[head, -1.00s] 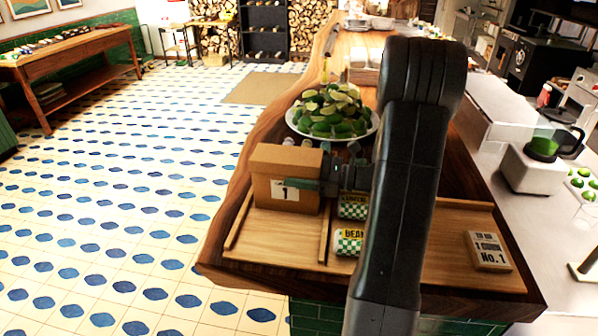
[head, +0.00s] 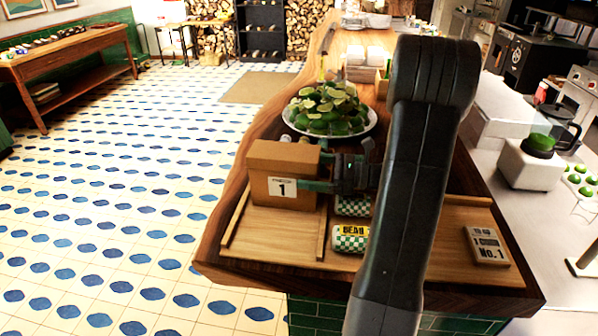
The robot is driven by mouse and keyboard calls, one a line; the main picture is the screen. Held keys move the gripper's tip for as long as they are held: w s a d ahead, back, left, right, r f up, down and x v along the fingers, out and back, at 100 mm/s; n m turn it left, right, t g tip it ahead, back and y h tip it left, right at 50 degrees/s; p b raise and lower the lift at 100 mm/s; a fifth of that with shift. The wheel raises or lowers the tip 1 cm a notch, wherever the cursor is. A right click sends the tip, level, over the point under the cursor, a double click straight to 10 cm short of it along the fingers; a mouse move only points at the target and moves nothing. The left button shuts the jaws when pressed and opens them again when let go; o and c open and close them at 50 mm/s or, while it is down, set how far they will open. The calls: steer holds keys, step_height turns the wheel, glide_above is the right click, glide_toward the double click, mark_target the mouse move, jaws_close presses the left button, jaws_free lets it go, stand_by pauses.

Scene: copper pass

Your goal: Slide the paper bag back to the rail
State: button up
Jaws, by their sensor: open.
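The brown paper bag (head: 283,177), with a white label marked 1, stands upright on the wooden tray (head: 275,231) at its back left. A thin wooden rail (head: 236,217) runs along the tray's left side, beside the bag. A second rail (head: 323,226) lies to the bag's right. Any rail behind the bag is hidden. My gripper (head: 318,178) is at the bag's right side, jaws open. One finger lies in front of the bag's face near the label; the other is hard to make out. I cannot tell whether they touch the bag.
A green-checked bean package (head: 349,240) lies right of the middle rail, with another (head: 353,205) behind it, partly under my gripper. A plate of limes (head: 330,111) stands behind. A boxed block (head: 486,246) sits at the right. The tray in front of the bag is clear.

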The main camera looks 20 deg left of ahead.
mark_target(297, 169)
steer(key=b+v, duration=0.1)
steer(key=v, duration=0.9)
steer(key=shift+b, duration=0.3)
steer(key=p+x, duration=0.3)
steer(key=x, duration=1)
steer(key=shift+a, duration=0.4)
